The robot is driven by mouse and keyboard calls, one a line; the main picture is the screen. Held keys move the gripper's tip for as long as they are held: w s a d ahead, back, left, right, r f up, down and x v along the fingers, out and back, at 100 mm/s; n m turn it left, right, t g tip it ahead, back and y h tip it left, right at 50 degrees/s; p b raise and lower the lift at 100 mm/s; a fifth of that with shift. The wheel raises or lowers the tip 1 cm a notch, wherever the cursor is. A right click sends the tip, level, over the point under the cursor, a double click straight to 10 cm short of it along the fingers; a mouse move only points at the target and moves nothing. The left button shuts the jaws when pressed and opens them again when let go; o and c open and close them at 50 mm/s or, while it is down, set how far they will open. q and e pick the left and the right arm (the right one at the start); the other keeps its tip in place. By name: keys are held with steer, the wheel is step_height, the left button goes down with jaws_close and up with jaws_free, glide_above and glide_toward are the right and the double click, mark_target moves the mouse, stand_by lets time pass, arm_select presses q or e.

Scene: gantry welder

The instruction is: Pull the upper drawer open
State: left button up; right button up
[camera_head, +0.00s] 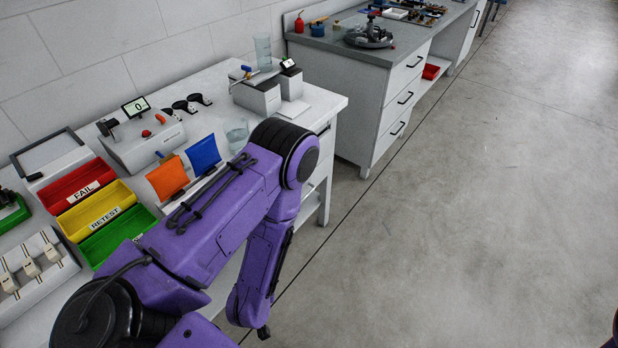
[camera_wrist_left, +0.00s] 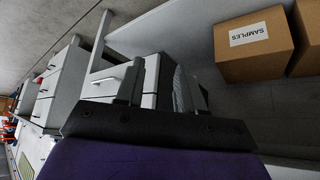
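My left arm, purple, reaches across the front of the near bench in the head view; its gripper is hidden there behind and below the arm. In the left wrist view my left gripper (camera_wrist_left: 159,70) has its two dark fingers apart, with nothing held between them. White drawer fronts (camera_wrist_left: 104,83) under the near bench lie beyond the fingers; I cannot tell whether the fingers touch them. In the head view only a sliver of the near bench's upper drawer (camera_head: 325,142) shows beside my arm, and it looks shut. My right gripper is out of view.
A far drawer cabinet (camera_head: 407,97) has several shut drawers with black handles. Red, yellow and green bins (camera_head: 97,211) and instruments stand on the near bench (camera_head: 325,101). A cardboard SAMPLES box (camera_wrist_left: 252,45) sits below it. The floor (camera_head: 480,200) to the right is clear.

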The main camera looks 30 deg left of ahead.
arm_select(q)
steer(key=w+a+f+n+t+y+b, duration=0.2)
steer(key=w+f+n+t+y+b, duration=0.15)
steer(key=w+b, duration=0.6)
steer(key=w+a+f+n+t+y+b, duration=0.15)
steer(key=w+f+n+y+b, duration=0.35)
steer(key=w, duration=0.8)
steer(key=w+d+r+n+y+b, duration=0.35)
steer(key=w+r+n+b, duration=0.45)
steer(key=w+n+b, duration=0.4)
steer(key=w+a+r+g+y+b, duration=0.1)
steer(key=w+a+r, duration=0.2)
steer(key=a, duration=0.6)
steer(key=shift+w+a+n+b, duration=0.2)
steer(key=shift+w+n+b, duration=0.1)
steer(key=shift+n, duration=0.05)
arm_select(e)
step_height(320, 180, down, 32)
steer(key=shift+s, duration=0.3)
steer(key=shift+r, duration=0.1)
arm_select(q)
jaws_close()
